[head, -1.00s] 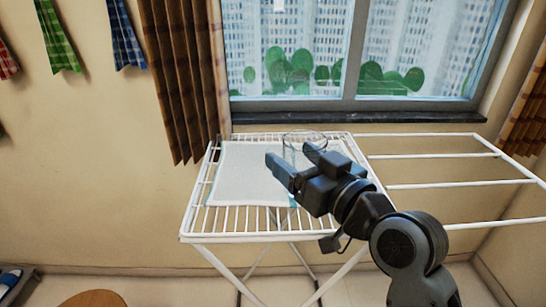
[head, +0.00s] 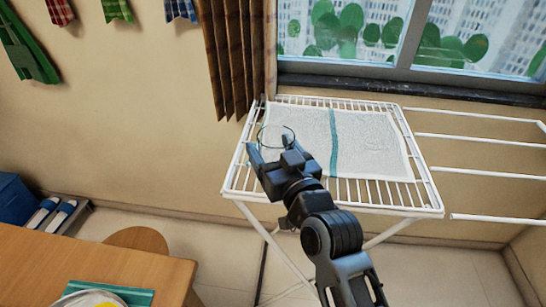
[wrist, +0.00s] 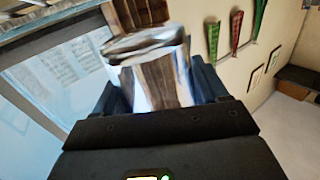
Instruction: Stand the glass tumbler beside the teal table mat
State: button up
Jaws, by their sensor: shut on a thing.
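The clear glass tumbler (head: 276,131) is between the fingers of my gripper (head: 273,153), which is shut on it. In the head view only its rim shows clearly, in front of the left part of the drying rack. In the wrist view the tumbler (wrist: 158,72) fills the space between the dark fingers. My gripper and tumbler are well apart from the mat.
A white drying rack (head: 437,205) stands under the window, with a white, teal-striped towel (head: 370,150) on it. The wooden table (head: 75,255) has bare wood around the mat. A round wooden stool (head: 140,239) stands behind the table.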

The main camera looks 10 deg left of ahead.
jog(key=shift+f, duration=1.5)
jog(key=shift+f, duration=0.15)
jog(key=o, duration=1.3)
jog(key=shift+r, duration=0.25)
jog(key=b+v, duration=0.1)
jog(key=v, duration=1.1)
jog(key=shift+b, duration=0.35)
jog(key=shift+f, duration=0.15)
